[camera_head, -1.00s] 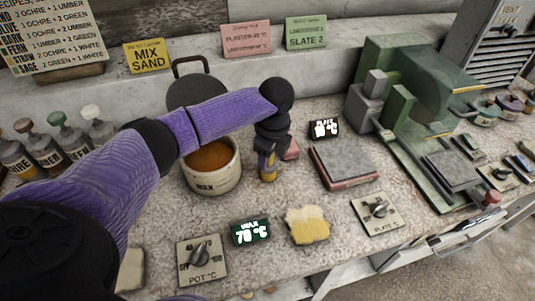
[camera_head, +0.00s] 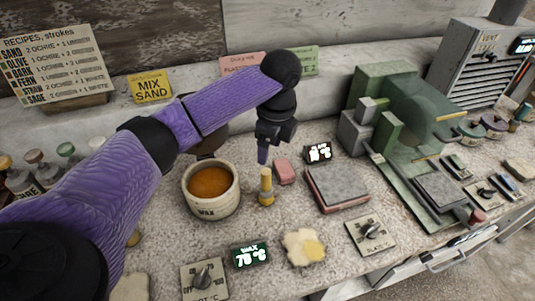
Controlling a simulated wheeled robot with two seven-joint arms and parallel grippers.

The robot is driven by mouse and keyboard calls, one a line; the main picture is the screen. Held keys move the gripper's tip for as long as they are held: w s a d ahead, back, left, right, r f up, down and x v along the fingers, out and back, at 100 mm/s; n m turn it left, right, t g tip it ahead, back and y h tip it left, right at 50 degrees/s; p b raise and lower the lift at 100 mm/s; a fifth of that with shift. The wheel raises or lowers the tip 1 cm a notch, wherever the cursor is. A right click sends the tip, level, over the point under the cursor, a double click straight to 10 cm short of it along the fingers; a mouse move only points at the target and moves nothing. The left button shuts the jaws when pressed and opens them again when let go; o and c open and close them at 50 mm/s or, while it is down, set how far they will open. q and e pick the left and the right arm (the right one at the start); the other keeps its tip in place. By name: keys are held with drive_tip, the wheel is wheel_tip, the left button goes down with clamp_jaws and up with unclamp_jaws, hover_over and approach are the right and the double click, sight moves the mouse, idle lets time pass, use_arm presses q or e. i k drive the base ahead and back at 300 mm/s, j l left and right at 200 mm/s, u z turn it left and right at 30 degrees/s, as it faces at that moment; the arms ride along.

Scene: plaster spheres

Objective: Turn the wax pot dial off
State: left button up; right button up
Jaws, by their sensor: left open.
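The wax pot dial (camera_head: 203,277) is a dark knob on a pale plate marked with °C, at the bottom of the head view; its lower part is cut off by the frame edge. The knob appears turned toward the upper right. The cream wax pot (camera_head: 211,207) holds orange-brown wax. A green-lit display (camera_head: 250,255) reading about 70 °C sits right of the dial. My left gripper (camera_head: 263,155) is open and empty, pointing down above and behind a standing yellow cylinder (camera_head: 266,187), well away from the dial. My right gripper is not in view.
A second dial plate (camera_head: 371,234), a sponge (camera_head: 304,247), a grey-topped slab (camera_head: 337,188) and a pink block (camera_head: 285,172) lie to the right. A green press (camera_head: 405,110) stands beyond. Bottles (camera_head: 45,172) stand at left. Bare stone surrounds the display.

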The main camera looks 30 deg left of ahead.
sight(202, 280)
drive_tip(key=u, duration=1.9)
